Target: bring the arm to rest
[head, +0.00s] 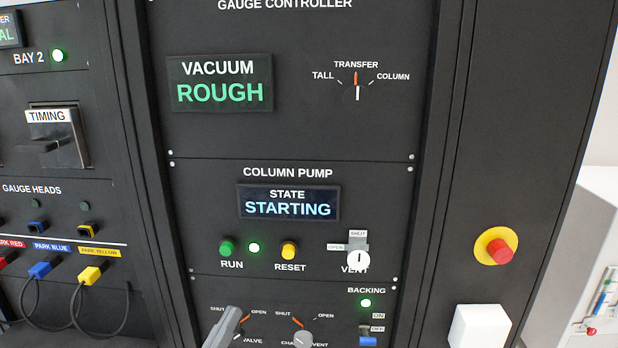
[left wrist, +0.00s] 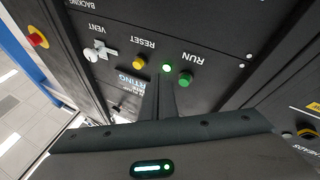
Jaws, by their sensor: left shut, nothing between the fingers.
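My left gripper (head: 233,314) enters at the bottom of the head view, in front of the lower panel with the valve and chamber vent dials. Its fingers are together with nothing between them. In the left wrist view the shut fingers (left wrist: 165,84) stand in front of the column pump panel, which appears upside down. The green RUN button (head: 227,248) is above the fingertips in the head view. It also shows in the left wrist view (left wrist: 185,79). My right gripper is out of view.
The column pump display (head: 289,204) reads STARTING, and the vacuum display (head: 219,83) reads ROUGH. The yellow RESET button (head: 289,250), VENT knob (head: 358,260) and red stop button (head: 498,249) stick out. Cabled blue (head: 40,270) and yellow (head: 89,275) plugs are at left.

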